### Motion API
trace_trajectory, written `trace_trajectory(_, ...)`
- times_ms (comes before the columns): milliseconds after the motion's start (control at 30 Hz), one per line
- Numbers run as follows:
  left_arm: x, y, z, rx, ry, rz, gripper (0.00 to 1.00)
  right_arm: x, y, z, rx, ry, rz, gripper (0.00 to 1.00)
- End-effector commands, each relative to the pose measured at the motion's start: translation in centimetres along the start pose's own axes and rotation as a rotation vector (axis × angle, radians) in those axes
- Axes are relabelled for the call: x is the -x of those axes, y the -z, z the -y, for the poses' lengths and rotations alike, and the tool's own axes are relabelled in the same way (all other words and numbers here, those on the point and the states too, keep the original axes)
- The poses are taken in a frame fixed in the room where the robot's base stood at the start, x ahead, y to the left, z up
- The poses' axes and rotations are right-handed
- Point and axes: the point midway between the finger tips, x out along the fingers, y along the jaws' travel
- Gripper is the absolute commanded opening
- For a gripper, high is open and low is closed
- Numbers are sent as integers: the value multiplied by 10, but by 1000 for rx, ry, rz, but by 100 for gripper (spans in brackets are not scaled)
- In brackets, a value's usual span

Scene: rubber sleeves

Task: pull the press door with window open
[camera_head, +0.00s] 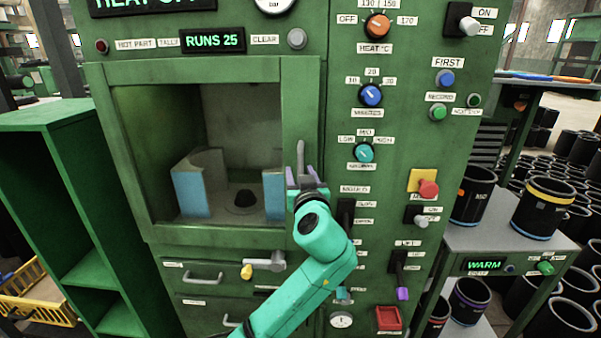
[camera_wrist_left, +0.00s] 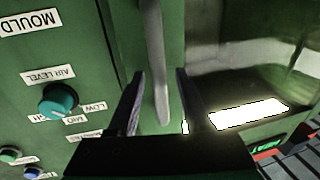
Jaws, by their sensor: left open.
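The green press door (camera_head: 272,72) has a large window (camera_head: 245,120) showing two blue-sided grey blocks and a dark round piece inside. The door looks shut in its frame. Its upright grey handle (camera_head: 300,156) is on the right side of the door. My left gripper (camera_head: 303,178) is at the lower part of this handle, fingers pointing up in the head view. In the left wrist view the handle (camera_wrist_left: 157,50) passes between the two open fingers of the gripper (camera_wrist_left: 159,85), with gaps on both sides. My right gripper is not in view.
A control panel with knobs, including a teal one (camera_head: 364,152), is right of the handle. Drawers with a handle (camera_head: 203,278) lie below the door. A green shelf (camera_head: 50,130) stands left. A grey table (camera_head: 500,240) with black sleeves stands right.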

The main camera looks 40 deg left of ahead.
Motion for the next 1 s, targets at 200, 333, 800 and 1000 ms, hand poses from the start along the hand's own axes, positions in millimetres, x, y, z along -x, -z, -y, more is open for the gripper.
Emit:
trace_trajectory(200,0,0,0,-1,0,0,0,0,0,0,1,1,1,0)
trace_trajectory(333,0,0,0,-2,0,1,0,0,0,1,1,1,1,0)
trace_trajectory(800,1,-1,0,-2,1,1,0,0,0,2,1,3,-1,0)
trace_trajectory(1000,1,-1,0,-2,1,2,0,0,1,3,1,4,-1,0)
